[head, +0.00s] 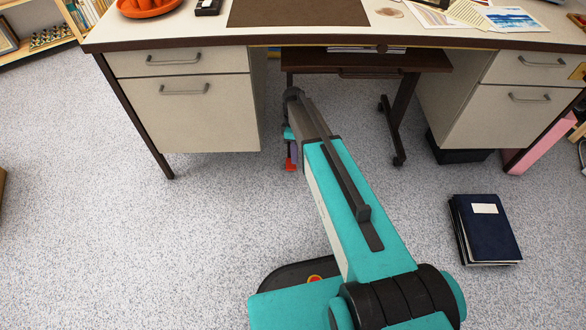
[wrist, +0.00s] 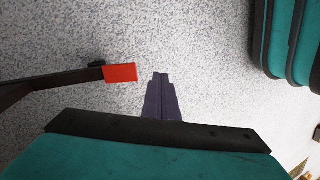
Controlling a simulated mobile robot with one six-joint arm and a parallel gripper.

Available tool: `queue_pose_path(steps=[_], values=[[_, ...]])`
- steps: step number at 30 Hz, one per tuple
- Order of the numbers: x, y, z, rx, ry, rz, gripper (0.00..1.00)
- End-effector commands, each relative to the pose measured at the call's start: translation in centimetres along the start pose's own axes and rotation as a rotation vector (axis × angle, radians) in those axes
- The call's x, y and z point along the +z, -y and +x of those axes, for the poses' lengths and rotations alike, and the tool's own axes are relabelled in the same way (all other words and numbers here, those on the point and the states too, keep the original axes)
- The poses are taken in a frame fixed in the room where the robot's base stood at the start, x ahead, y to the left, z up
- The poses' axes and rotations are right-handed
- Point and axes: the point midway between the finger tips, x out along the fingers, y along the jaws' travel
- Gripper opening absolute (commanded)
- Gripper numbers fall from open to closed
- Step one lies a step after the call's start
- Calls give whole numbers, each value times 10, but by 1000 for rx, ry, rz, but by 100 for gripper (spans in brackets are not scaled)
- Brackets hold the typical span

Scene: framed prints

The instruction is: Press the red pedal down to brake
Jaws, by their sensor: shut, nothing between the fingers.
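The red pedal (wrist: 120,73) shows in the wrist view at the end of a dark arm that comes in from the left. In the head view a small bit of red (head: 289,165) shows low beside my gripper, under the desk's edge. My gripper (wrist: 160,76) is shut and empty, its dark purple fingers together. In the wrist view the fingertips lie to the right of the pedal, with a gap of floor visible between them. My gripper (head: 294,156) is partly hidden by my arm in the head view. The pedal's mount is hidden.
A desk (head: 185,115) with drawers on both sides stands ahead, with a dark wheeled stand (head: 398,115) in its knee space. Dark blue binders (head: 487,228) lie on the floor at right. A pink box (head: 540,140) leans by the right drawers. The speckled floor at left is clear.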

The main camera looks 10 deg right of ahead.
Motion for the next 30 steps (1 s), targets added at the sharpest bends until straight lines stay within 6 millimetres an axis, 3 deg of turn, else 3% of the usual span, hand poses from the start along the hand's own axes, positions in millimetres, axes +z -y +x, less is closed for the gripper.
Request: queue_pose_path(steps=[1,3,9,18,30], values=[[-6,-16,4,8,-5,-32,0],[-11,-28,0,15,-8,-79,0],[-21,-50,-14,30,-16,-180,0],[-23,-55,-21,33,-17,-219,0],[-24,-55,-15,33,-16,-218,0]])
